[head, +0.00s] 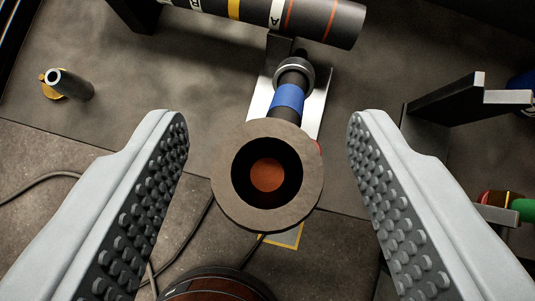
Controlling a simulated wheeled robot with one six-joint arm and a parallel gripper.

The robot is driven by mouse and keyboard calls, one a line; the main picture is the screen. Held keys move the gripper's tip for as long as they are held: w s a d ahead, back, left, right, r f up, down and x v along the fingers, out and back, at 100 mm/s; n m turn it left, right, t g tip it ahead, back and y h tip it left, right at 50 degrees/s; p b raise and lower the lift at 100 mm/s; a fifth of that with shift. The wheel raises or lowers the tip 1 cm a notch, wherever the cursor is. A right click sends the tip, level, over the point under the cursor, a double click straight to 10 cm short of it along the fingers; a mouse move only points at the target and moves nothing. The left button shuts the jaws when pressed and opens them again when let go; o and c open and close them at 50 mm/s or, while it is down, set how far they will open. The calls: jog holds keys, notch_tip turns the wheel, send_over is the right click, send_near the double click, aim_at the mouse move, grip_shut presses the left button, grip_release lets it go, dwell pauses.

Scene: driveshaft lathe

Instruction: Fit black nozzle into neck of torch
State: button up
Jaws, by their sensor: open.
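My gripper (268,125) is open, its two grey fingers with studded black pads wide apart and nothing between them touching the pads. Between the fingers, a wide dark round piece (226,176) faces me, with a thick grey-brown rim, black hollow and copper-coloured disc inside. Behind it a black stem with a blue band (288,97) and a dark collar runs up the picture; this looks like the torch. How the round piece joins the stem is hidden. A small dark hollow tube (75,86) with a pale rim leans at the upper left; I cannot tell whether it is the nozzle.
A thick black cylinder with yellow, white and orange bands (310,18) crosses the top. A metal plate (262,98) lies under the stem. A black bracket (450,103) stands at the right, near a green-ended piece (522,209). Cables cross the lower floor. Bare surface lies at left.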

jog(key=v, duration=1.7)
jog(key=shift+s+r, duration=0.1)
jog(key=shift+s, duration=0.05)
jog(key=s+a+f+m+t+h, duration=0.1)
jog(key=s+f+t, duration=0.3)
jog(key=s, duration=0.8)
jog(key=s+a+f+m+t+h, duration=0.1)
jog(key=s+f+t, duration=0.3)
jog(key=s, duration=0.9)
notch_tip(320, 180, down, 2)
jog(key=shift+s+a+f+m+t, duration=0.25)
jog(key=shift+a+m+t, duration=0.15)
jog(key=shift+a+m, duration=0.15)
jog(key=shift+c, duration=0.2)
